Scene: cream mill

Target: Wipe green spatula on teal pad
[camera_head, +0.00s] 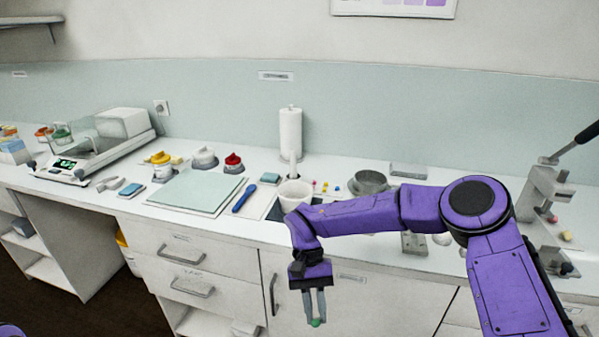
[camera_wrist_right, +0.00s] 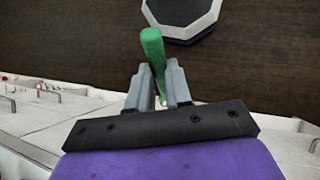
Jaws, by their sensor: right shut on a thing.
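My right gripper (camera_head: 315,308) hangs in front of the drawer fronts, below the counter edge. It is shut on the green spatula (camera_wrist_right: 152,42). In the right wrist view the green part sticks out past the fingers; in the head view only a small green tip (camera_head: 316,323) shows below them. My left gripper is not in view.
A blue spatula-like tool (camera_head: 245,197) lies right of the pad. A white cup (camera_head: 294,194) and a metal bowl (camera_head: 369,182) stand farther right. A paper roll (camera_head: 290,131) stands behind. Yellow, white and red-topped items line the pad's back. A scale (camera_head: 70,165) is at left.

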